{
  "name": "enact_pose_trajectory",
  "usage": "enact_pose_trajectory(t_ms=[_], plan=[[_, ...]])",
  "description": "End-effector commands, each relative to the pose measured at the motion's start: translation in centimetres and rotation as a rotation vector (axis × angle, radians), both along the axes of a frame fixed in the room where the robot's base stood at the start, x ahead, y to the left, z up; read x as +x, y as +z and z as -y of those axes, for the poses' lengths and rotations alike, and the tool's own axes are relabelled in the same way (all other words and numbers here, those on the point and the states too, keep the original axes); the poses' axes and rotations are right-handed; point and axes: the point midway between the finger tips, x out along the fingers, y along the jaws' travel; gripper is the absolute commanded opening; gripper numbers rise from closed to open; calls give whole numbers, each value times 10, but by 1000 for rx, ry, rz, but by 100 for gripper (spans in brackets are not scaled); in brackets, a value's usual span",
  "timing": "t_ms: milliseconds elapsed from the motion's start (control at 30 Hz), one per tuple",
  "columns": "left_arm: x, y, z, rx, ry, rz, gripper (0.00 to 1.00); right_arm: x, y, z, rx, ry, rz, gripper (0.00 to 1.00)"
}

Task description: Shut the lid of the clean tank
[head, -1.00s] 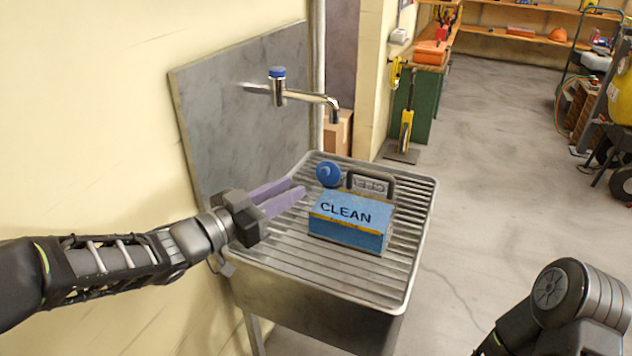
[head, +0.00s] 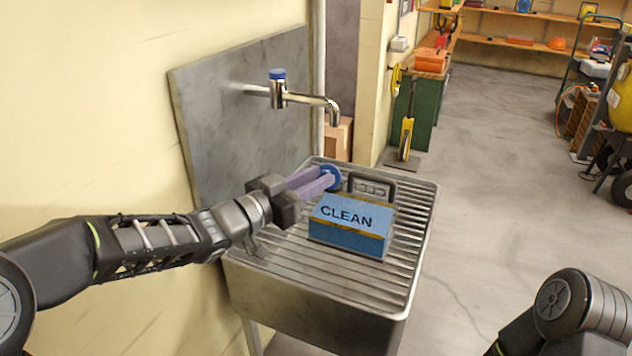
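The clean tank (head: 350,234) is a blue box marked CLEAN on the ribbed sink top, with a thin orange line along its front. Its light blue lettered face (head: 372,217) slopes up above that line. A grey handle-like frame (head: 384,186) stands just behind it. A round blue piece (head: 334,173) is at the tank's far left. My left gripper (head: 326,176) has its purple fingers a little apart, their tips over or against the round blue piece; contact is unclear. My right gripper is out of view.
The metal sink (head: 300,296) has a ribbed top, free in front of and right of the tank. A tap (head: 312,97) with a blue cap juts from the grey backboard (head: 235,125) above.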

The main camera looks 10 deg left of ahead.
Motion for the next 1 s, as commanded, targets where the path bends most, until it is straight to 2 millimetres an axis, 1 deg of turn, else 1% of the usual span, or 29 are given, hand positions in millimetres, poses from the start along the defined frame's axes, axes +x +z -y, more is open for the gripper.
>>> enact_pose_trajectory(t_ms=[300,600,1000], plan=[[2,0,2,0,0,0,25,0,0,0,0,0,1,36],[2,0,2,1,0,1,0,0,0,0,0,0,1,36],[2,1,2,1,0,-1,0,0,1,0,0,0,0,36]])
